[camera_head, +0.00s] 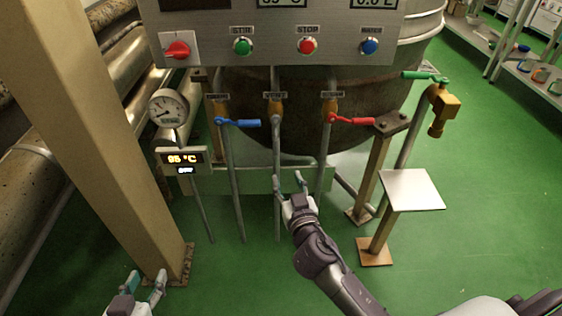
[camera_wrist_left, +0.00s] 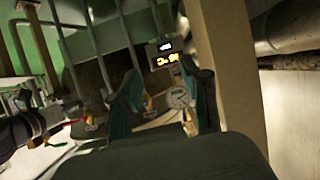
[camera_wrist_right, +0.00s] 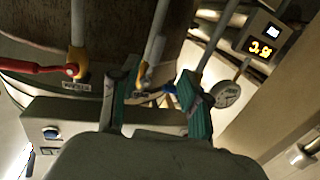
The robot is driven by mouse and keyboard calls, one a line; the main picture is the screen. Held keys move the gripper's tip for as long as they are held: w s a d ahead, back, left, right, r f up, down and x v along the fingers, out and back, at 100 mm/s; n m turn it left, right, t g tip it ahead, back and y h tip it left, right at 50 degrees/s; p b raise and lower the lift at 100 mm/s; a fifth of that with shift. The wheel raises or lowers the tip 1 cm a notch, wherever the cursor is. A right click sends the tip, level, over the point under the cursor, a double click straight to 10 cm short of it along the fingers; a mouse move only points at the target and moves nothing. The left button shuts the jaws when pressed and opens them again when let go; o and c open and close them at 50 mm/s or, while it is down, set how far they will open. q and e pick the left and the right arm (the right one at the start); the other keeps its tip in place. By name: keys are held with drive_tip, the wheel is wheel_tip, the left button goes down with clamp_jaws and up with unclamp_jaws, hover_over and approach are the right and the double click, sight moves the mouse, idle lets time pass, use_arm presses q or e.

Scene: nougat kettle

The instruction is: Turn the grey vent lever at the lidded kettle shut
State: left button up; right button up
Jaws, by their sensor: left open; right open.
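The kettle (camera_head: 400,85) is a large metal vessel behind the control panel; its top is out of view. Three valves sit on pipes below the panel. The middle valve (camera_head: 275,108) has a small grey lever that seems to lie along its pipe; it also shows in the right wrist view (camera_wrist_right: 148,72). My right gripper (camera_head: 290,181) is open and empty, below the middle valve and near its pipe, apart from the lever. In the right wrist view the middle valve lies beyond the fingers. My left gripper (camera_head: 146,281) is open and empty, low at the left.
A blue lever (camera_head: 240,122) is left of the middle valve and a red lever (camera_head: 350,119) is right of it. A gauge (camera_head: 168,108), a temperature display (camera_head: 183,158) and a beige post (camera_head: 90,130) stand left. A small stand (camera_head: 411,190) is right. Green floor is free further right.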

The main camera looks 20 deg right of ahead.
sight(277, 146)
drive_tip(key=shift+t, duration=0.3)
drive_tip(key=w, duration=0.4)
drive_tip(key=w+r, duration=0.1)
drive_tip(key=w, duration=0.3)
drive_tip(key=w+d+b, duration=0.1)
drive_tip(key=w, duration=0.3)
drive_tip(key=shift+d+r, duration=0.1)
drive_tip(key=shift+r, duration=0.1)
use_arm(q)
wheel_tip(277, 146, up, 7)
drive_tip(key=w+d+t+h, duration=0.1)
drive_tip(key=t, duration=0.3)
drive_tip(key=shift+w+d+f, duration=0.15)
drive_tip(key=shift+w+d, duration=0.05)
drive_tip(key=shift+w, duration=0.2)
use_arm(e)
drive_tip(key=shift+w+d, duration=0.1)
drive_tip(key=shift+w, duration=0.65)
clamp_jaws()
